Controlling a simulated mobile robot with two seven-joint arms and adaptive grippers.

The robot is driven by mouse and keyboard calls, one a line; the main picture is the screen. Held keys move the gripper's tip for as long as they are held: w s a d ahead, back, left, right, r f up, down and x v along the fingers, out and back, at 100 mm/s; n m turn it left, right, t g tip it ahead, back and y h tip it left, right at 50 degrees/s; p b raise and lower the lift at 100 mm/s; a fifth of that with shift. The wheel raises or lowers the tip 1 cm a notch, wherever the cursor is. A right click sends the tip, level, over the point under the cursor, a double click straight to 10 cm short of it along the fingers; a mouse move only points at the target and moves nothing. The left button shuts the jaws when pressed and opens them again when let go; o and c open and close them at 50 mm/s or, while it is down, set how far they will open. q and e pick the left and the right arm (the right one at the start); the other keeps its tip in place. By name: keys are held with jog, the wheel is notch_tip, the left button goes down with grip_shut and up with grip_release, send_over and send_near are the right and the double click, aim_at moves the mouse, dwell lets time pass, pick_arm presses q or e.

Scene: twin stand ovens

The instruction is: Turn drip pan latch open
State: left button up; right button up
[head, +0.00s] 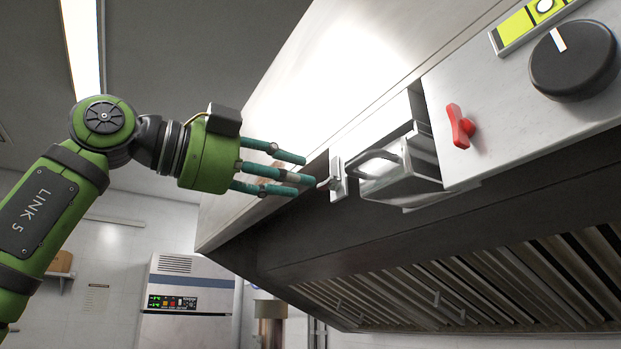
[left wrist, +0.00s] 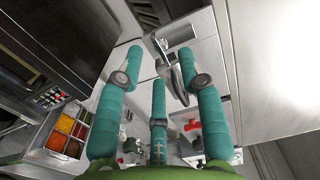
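The drip pan latch (head: 337,178) is a small metal plate with a short lever on the underside of the hood, in the head view. Right of it is the boxy metal drip pan (head: 425,170) with a curved handle (head: 372,160). My left gripper (head: 304,177) has its teal fingers pointing at the latch from the left, with the tips close to the lever. Its fingers are apart, and in the left wrist view a metal piece (left wrist: 172,72) shows between them. I cannot tell whether they touch it. My right gripper is not in view.
A red knob (head: 459,126) and a black dial (head: 573,60) are on the panel to the right. Hood filters (head: 450,290) slope below. A white appliance (head: 187,300) stands at the back. The left wrist view shows food bins (left wrist: 66,128) at left.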

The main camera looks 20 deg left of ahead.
pick_arm(q)
jog(key=v, duration=0.8)
jog(key=shift+a+r, duration=0.1)
